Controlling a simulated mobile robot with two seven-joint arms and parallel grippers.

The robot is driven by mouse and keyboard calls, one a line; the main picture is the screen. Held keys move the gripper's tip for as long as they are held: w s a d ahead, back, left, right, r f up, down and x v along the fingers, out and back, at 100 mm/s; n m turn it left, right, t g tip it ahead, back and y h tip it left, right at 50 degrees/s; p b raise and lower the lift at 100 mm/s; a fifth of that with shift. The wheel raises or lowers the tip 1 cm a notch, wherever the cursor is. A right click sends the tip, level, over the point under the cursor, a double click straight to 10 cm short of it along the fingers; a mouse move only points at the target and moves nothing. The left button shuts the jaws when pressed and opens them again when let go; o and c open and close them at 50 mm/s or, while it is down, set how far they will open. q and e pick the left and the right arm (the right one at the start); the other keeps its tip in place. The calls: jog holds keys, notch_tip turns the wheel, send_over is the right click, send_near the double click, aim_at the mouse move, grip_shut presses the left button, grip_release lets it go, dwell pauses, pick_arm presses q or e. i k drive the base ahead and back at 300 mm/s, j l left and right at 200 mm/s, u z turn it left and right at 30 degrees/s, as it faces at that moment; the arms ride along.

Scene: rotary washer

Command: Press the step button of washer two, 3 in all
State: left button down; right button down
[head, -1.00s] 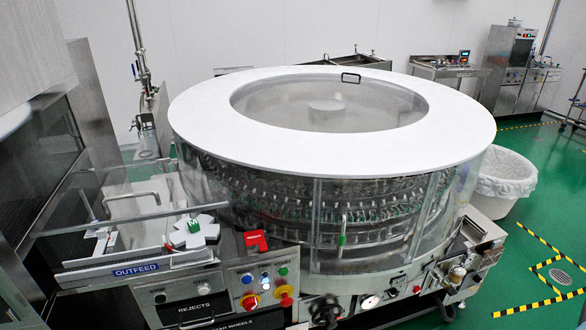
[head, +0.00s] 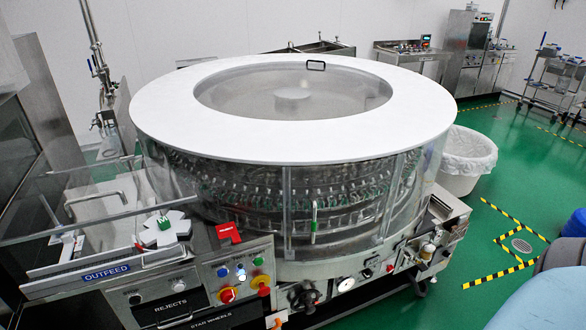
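A large round rotary washer (head: 200,112) with a white ring top and clear side panels fills the middle of the head view. Its front control panel (head: 206,283) is at lower left of centre. I cannot read which button is the step button, nor any washer number. Neither of my grippers is in view.
An OUTFEED section (head: 107,272) and a REJECTS drawer (head: 172,306) are left of the panel. A lined white bin (head: 466,160) stands right of the washer. Green floor (head: 515,195) with yellow-black marking is open at right. Blue and grey rounded shapes, unclear, fill the lower right corner.

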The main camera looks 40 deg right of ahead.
aim_at(178, 287)
jog(key=l+u, duration=0.2)
jog(key=u, duration=0.15)
jog(key=l+u, duration=0.2)
jog(key=u, duration=0.2)
jog(key=l+u, duration=0.2)
jog(key=u, duration=0.15)
jog(key=k+j, duration=0.05)
